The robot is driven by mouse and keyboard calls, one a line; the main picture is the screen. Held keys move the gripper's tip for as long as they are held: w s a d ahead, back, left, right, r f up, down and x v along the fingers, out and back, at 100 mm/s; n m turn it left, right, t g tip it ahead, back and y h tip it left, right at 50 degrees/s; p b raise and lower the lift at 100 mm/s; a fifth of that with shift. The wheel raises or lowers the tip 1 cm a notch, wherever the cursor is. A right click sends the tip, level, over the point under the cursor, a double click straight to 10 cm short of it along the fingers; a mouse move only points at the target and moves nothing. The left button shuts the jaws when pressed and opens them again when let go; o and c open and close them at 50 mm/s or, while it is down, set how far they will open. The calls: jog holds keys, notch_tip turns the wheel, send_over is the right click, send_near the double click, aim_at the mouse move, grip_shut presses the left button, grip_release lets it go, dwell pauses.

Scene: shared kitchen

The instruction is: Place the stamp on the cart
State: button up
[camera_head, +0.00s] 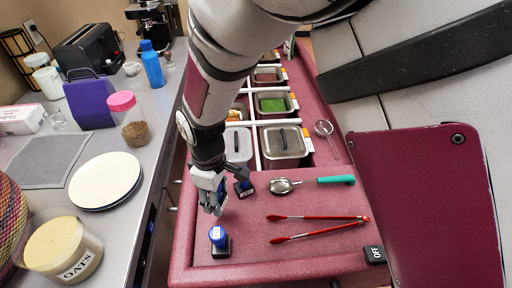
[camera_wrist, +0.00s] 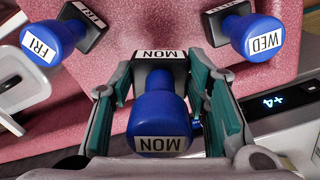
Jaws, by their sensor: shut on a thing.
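My gripper (camera_head: 214,203) points down over the near left corner of the maroon cart (camera_head: 300,208). In the wrist view, my gripper (camera_wrist: 160,85) is shut on the blue-handled MON stamp (camera_wrist: 158,115), its green-padded fingers on either side. Its black base points away from the camera; I cannot tell whether it touches the cart. The FRI stamp (camera_wrist: 50,40) stands to the left and the WED stamp (camera_wrist: 252,38) to the right, both on the maroon top. In the head view, one blue stamp (camera_head: 219,240) stands in front of my gripper and another (camera_head: 243,187) just behind it, labels unreadable.
Red tongs (camera_head: 318,228), a green-handled scoop (camera_head: 335,180) and a black OFF block (camera_head: 375,254) lie on the cart. Lidded and filled pans (camera_head: 283,142) sit behind. The counter at left holds white plates (camera_head: 105,180) and an oats tub (camera_head: 64,250).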

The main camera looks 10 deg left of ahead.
jog(key=shift+f, duration=3.05)
jog(key=shift+f, duration=0.15)
jog(key=o, duration=1.3)
notch_tip(320, 180, up, 13)
jog(key=shift+f, duration=0.2)
jog(key=w+d+r+m+t+y, duration=0.1)
jog(key=d+r+m, duration=0.3)
jog(key=d+r, duration=0.5)
jog(key=w+d+r+m+t, duration=0.1)
jog(key=d+r+m, duration=0.4)
jog(key=d, duration=0.6)
jog(key=s+d+r+m+t, duration=0.1)
jog(key=s+d+r+m, duration=0.1)
jog(key=d, duration=0.3)
jog(key=s+d+r+m+t, duration=0.1)
jog(key=s+d+m, duration=0.1)
jog(key=s+d, duration=0.2)
jog(key=s+d+r+m+t+h, duration=0.1)
jog(key=s+d+r+m, duration=0.1)
jog(key=s+d, duration=0.3)
jog(key=shift+s+d+r+m, duration=0.25)
jog(key=shift+d+r+m, duration=0.1)
jog(key=shift+m, duration=0.25)
